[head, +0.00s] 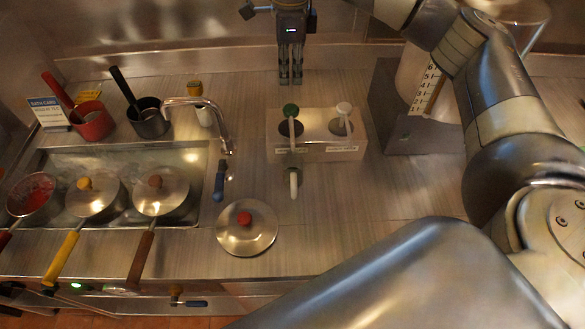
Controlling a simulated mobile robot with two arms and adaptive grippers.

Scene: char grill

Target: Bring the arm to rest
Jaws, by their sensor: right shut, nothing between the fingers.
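My right gripper (290,80) shows at the top middle of the head view. It points down over the back of the counter, its two fingers together and nothing between them. My right arm (500,90) comes in from the right, bends high up and fills much of the right side of the view. The gripper is behind the steel holder box (318,148) and apart from it in the picture. My left gripper is not in view.
Several pans sit left at the sunken well (200,160), two under lids. A red pot (92,122) and black pot (150,120) stand behind. A loose lid (247,228) with a red knob lies at the front. A faucet (200,102) arches nearby. The counter's middle right (390,185) is clear.

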